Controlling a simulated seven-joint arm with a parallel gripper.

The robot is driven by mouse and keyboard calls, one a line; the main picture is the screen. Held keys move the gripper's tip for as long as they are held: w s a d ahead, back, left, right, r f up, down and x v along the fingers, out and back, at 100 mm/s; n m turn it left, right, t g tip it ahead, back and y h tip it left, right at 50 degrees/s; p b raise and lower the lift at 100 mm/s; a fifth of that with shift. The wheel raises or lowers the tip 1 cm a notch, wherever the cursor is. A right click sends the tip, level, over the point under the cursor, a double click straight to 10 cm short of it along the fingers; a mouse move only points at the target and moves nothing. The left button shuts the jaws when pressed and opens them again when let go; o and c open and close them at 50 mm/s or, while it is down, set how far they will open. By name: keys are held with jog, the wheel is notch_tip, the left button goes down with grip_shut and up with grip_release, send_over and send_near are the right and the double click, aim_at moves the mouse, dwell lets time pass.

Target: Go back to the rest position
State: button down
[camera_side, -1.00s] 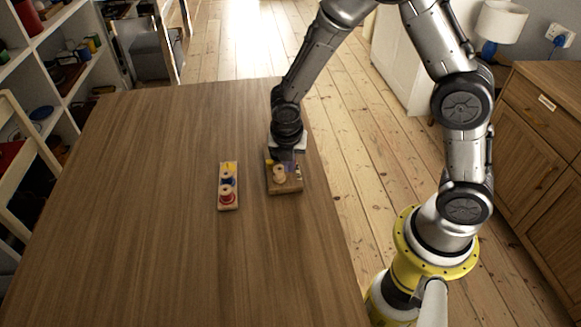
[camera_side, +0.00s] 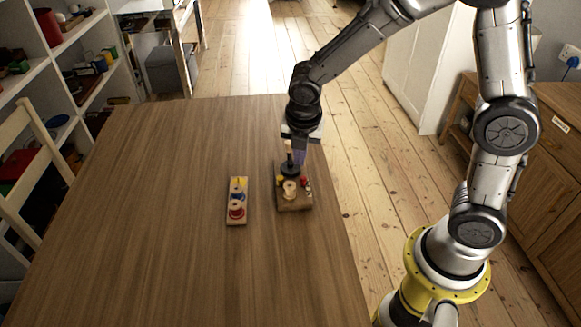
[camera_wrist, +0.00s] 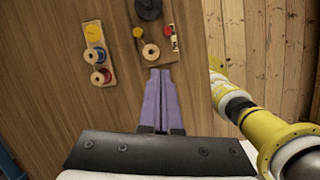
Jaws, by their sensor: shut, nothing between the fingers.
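My gripper (camera_side: 299,160) is over the right wooden board (camera_side: 296,207), close above it, its lilac fingers pointing down. In the wrist view my gripper (camera_wrist: 160,72) has its fingers side by side, shut and empty, just in front of that board's near edge. The left wooden board (camera_side: 237,222) holds yellow, blue and red pieces in a row (camera_wrist: 98,52). My gripper touches neither board, as far as I can see.
The brown table (camera_side: 160,210) is bare to the left and front of the boards. Its right edge is close beside the right board. Shelves (camera_side: 60,70) and a chair (camera_side: 25,165) stand at the left, a wooden cabinet (camera_side: 550,170) at the right.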

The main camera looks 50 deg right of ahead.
jog(key=s+d+r+m+t, duration=0.3)
jog(key=s+r+m, duration=0.5)
jog(key=r, duration=0.6)
jog(key=s+a+m+y, duration=0.1)
jog(key=s+m+y, duration=0.1)
jog(key=s+m, duration=1)
jog(key=m, duration=0.3)
jog(key=shift+s+a+f+m, duration=0.15)
jog(key=shift+a+f+m, duration=0.1)
jog(key=shift+a+m, duration=0.1)
